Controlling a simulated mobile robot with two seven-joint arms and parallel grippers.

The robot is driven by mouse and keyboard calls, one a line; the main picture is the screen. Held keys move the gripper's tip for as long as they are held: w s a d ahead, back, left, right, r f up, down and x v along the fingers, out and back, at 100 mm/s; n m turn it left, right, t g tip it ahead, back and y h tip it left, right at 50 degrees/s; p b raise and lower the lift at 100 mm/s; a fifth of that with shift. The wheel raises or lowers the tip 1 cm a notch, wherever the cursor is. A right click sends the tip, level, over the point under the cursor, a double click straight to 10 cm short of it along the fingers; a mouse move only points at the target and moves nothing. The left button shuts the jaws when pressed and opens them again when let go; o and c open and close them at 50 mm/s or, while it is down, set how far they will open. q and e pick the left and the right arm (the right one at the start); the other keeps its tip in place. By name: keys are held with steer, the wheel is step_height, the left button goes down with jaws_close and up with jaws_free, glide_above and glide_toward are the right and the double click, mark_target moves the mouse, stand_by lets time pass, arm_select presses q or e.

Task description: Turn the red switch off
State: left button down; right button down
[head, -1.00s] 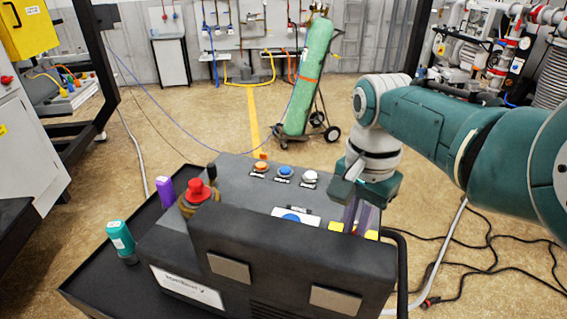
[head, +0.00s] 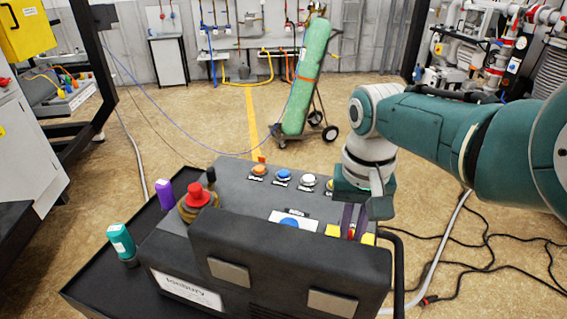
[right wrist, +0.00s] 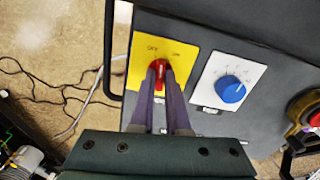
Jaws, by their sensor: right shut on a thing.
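The red switch (right wrist: 160,70) is a small red rotary knob on a yellow plate (right wrist: 144,50) on the dark control console. Only a little of the knob (head: 350,233) shows in the head view. My right gripper (right wrist: 161,82) is shut on the red switch, with one purple finger on each side of the knob. In the head view the right gripper (head: 350,226) reaches down onto the console's right end. The knob stands nearly upright in the right wrist view; its plate's small labels are hard to read. My left gripper is out of view.
Beside the switch is a blue dial (right wrist: 231,90) on a white plate. The console also has orange, blue and white buttons (head: 308,180) and a red mushroom button (head: 198,194). A black handle rail (head: 398,270) runs along its right side.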

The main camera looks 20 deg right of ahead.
steer(key=n, duration=0.4)
steer(key=shift+n, duration=0.5)
stand_by(0.3)
steer(key=c, duration=0.9)
jaws_free()
